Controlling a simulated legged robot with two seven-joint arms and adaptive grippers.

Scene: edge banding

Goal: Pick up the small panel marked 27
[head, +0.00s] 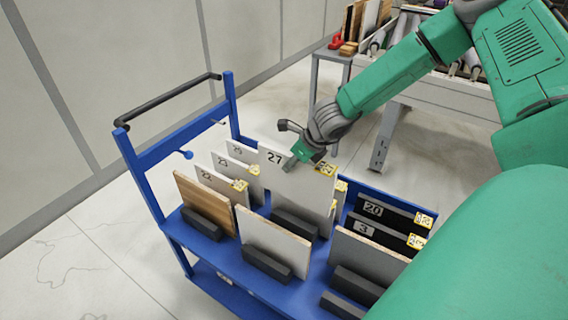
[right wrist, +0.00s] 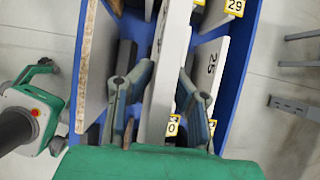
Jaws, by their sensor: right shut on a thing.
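The white panel marked 27 (head: 300,188) stands upright on the blue cart, taller than the panels beside it, with a yellow tag at its upper right corner. My right gripper (head: 296,163) is at its top edge, shut on it. In the right wrist view, the fingers of my right gripper (right wrist: 162,92) lie on both sides of the pale panel (right wrist: 166,70). The panel's lower edge is partly hidden behind a black holder block, so I cannot tell whether it is raised. My left gripper is not in view.
The blue cart (head: 172,228) holds several other panels: a brown wood one (head: 203,200), a pale one in front (head: 272,240), a grey one (head: 368,257), and dark ones marked 20 and 3 (head: 372,209). A roller conveyor (head: 440,92) stands behind.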

